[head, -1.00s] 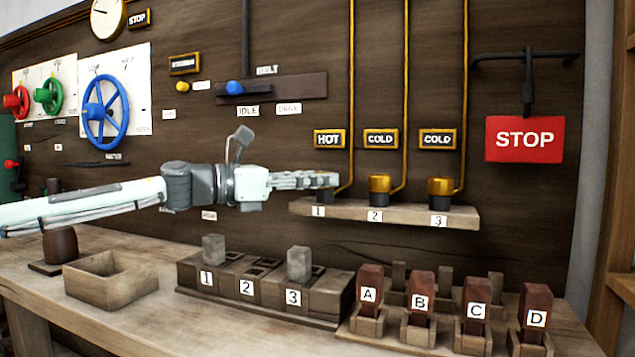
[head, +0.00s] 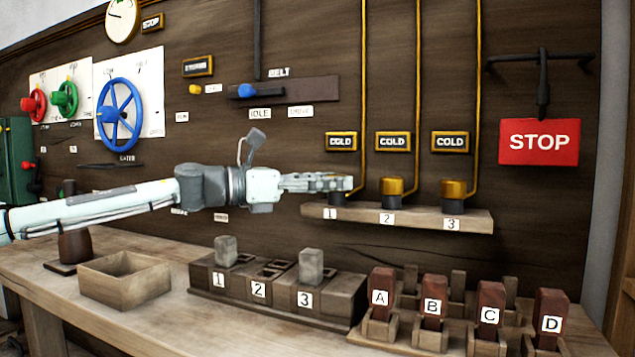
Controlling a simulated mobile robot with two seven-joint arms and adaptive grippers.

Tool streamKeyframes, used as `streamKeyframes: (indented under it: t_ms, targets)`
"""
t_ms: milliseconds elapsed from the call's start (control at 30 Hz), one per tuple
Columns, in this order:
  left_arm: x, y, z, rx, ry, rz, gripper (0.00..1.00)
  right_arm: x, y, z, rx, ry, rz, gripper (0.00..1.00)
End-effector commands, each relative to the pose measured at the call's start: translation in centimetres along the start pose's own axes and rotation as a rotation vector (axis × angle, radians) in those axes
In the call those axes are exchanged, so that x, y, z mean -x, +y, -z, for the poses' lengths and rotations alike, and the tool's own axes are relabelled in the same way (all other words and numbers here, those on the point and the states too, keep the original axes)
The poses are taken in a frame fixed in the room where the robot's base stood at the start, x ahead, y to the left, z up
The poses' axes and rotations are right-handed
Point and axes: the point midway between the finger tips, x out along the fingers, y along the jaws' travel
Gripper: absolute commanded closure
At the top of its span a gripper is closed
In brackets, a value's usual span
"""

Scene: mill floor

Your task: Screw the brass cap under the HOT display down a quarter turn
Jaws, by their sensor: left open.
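Three small gold-framed displays hang on the dark wall, and all of them read COLD: the display above position 1 (head: 341,141), the middle display (head: 393,141) and the right display (head: 450,141). My left gripper (head: 342,184) is at position 1, under the leftmost display. Its fingers are open and hide the cap there; only a dark base shows below them. I cannot tell whether they touch the cap. The brass cap at position 2 (head: 392,187) and the brass cap at position 3 (head: 453,189) stand upright, uncovered. My right gripper is not in view.
The caps stand on a narrow wooden shelf (head: 420,217). Below are a numbered block rack (head: 335,290), lettered red-brown blocks (head: 434,303) and an open wooden box (head: 125,283). A red STOP sign (head: 540,142) hangs at right. A blue wheel (head: 120,115) is on the left.

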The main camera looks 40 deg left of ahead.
Motion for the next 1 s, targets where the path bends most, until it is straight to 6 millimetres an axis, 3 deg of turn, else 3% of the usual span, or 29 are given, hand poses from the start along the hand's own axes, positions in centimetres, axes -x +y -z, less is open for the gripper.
streamKeyframes:
  t_ms: [367, 800, 1000]
  targets:
    - [2.5, 0.0, -0.3, -0.004, -0.004, -0.002, 0.45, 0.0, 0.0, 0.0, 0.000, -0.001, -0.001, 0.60]
    - [10.3, 0.1, -0.2, -0.001, -0.003, -0.004, 0.45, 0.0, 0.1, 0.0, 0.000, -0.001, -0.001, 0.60]
    - [11.8, 0.0, 0.0, 0.000, -0.001, -0.001, 0.45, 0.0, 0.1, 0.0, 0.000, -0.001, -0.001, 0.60]
